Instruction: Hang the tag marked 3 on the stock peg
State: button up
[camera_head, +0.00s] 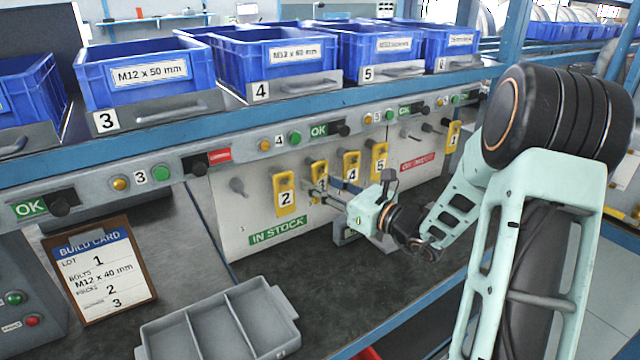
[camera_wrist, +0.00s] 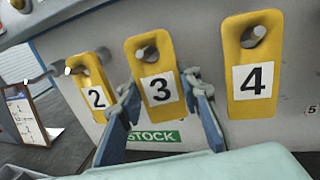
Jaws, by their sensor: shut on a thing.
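The yellow tag marked 3 (camera_wrist: 153,108) sits between my fingers in the wrist view, with a peg end (camera_wrist: 147,52) showing in its hole. My gripper (camera_wrist: 164,92) is shut on its sides. In the head view my gripper (camera_head: 325,188) is at the white panel and partly hides tag 3 (camera_head: 318,171). Tag 3 is in the row above the green IN STOCK label (camera_head: 278,231), between tag 2 (camera_head: 285,195) and tag 4 (camera_head: 351,167). I cannot tell whether it rests on the peg.
Tag 5 (camera_head: 379,160) hangs right of tag 4. Tag 1 (camera_head: 453,136) hangs farther right, past a red label (camera_head: 417,161). A bare peg (camera_head: 237,185) is left of tag 2. A grey divided tray (camera_head: 215,320) and a build card (camera_head: 100,270) are in front; the dark bench between is clear.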

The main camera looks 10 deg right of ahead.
jog(key=o, duration=1.2)
jog(key=shift+s+d, duration=0.1)
